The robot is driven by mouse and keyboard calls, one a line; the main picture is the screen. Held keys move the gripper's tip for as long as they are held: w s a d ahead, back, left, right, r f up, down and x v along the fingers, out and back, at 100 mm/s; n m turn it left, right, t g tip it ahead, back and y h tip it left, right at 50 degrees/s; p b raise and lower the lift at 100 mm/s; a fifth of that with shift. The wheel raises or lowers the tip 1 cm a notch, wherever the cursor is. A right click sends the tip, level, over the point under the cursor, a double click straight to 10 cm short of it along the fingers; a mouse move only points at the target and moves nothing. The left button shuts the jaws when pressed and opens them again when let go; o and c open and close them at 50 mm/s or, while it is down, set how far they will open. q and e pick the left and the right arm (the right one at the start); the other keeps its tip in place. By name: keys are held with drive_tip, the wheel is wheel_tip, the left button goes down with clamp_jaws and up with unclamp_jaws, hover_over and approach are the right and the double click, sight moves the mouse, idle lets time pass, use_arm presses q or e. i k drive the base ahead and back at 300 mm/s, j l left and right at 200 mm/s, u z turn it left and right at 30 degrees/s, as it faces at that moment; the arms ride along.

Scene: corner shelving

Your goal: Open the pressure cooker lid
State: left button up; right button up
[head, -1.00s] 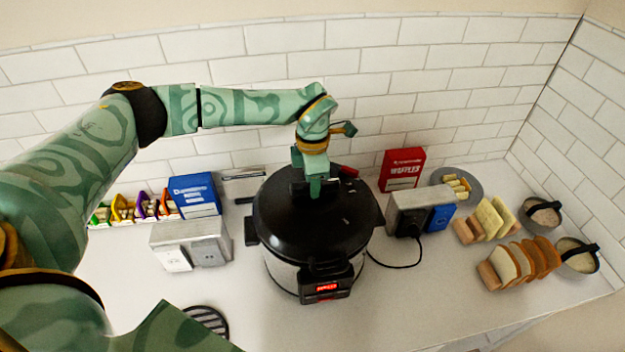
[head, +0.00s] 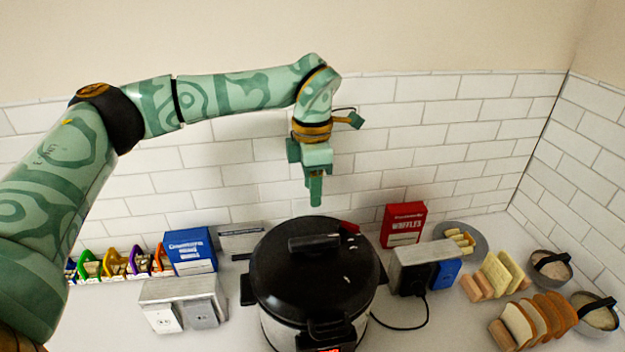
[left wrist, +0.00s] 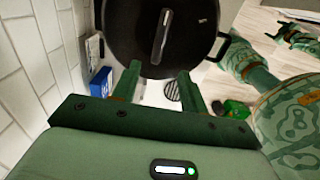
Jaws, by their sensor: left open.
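The pressure cooker (head: 275,330) stands on the counter in the head view, with its black lid (head: 285,265) seated on top. A black bar handle (head: 315,243) crosses the lid, and a red piece sits beside it. My left gripper (head: 315,195) points down above the lid handle, apart from it. In the left wrist view the left gripper (left wrist: 160,88) is open and empty, its two fingers spread, with the lid (left wrist: 135,30) and handle (left wrist: 161,35) beyond them. A small green, gripper-like shape (left wrist: 295,36) shows at the upper right there; its jaws are unclear.
Toasters (head: 182,300) (head: 415,270) stand on both sides of the cooker, the right one close. A blue box (head: 189,251) and a red waffle box (head: 402,225) stand near the tiled back wall. Bread slices (head: 530,318) and bowls (head: 596,312) lie at the right.

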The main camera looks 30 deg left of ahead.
sight(331, 288)
drive_tip(key=k, duration=1.5)
